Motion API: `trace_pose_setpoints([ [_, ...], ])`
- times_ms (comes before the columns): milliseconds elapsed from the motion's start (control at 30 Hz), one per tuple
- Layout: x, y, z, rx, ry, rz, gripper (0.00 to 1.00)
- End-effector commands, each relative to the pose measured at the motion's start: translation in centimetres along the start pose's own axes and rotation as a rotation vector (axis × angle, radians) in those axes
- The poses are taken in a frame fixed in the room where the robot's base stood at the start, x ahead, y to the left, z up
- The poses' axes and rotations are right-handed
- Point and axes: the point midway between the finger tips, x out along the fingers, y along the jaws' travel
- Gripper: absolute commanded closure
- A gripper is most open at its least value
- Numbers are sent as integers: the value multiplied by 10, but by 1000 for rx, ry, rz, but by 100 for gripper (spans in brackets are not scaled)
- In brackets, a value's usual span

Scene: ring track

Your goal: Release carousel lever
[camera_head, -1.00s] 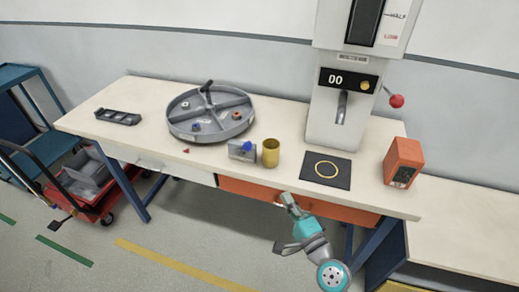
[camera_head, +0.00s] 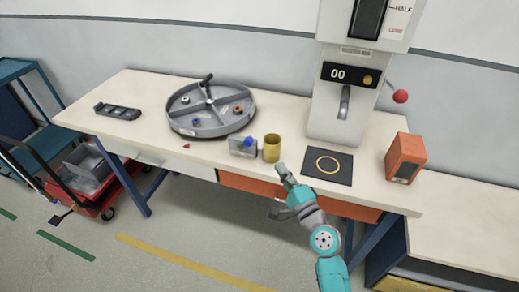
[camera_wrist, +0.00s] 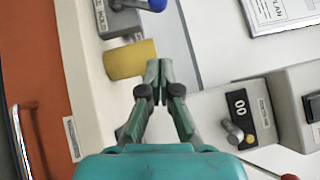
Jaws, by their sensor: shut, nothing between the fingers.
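The carousel (camera_head: 175,122) is a grey round tray with dividers, holding a few small parts, on the table's left half. A grey block (camera_head: 235,149) with a blue knob (camera_head: 249,142) sits in front of its right side. In the wrist view the block (camera_wrist: 119,20) carries partly cut-off lettering, and the blue knob (camera_wrist: 153,4) is cut by the top edge. My gripper (camera_head: 281,168) is at the table's front edge, right of the block and in front of the yellow cup. In the wrist view its fingers (camera_wrist: 158,66) are shut and empty, with the cup just left of the tips.
The yellow cup (camera_head: 272,149) stands right of the block. A dark mat with a yellow ring (camera_head: 327,166) lies before the tall machine (camera_head: 337,115), which has a red-knobbed lever (camera_head: 400,96). An orange box (camera_head: 404,158) stands at right, a dark tray (camera_head: 117,111) at far left.

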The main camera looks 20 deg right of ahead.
Motion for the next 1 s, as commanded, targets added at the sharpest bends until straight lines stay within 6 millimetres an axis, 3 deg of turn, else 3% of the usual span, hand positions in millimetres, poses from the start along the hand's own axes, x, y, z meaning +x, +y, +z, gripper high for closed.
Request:
trace_pose_setpoints([
  [400, 72, 0, 6, -2, -3, 0, 100],
  [700, 92, 0, 26, -2, 0, -1, 100],
  [1000, 94, 0, 28, -1, 1, 0, 100],
])
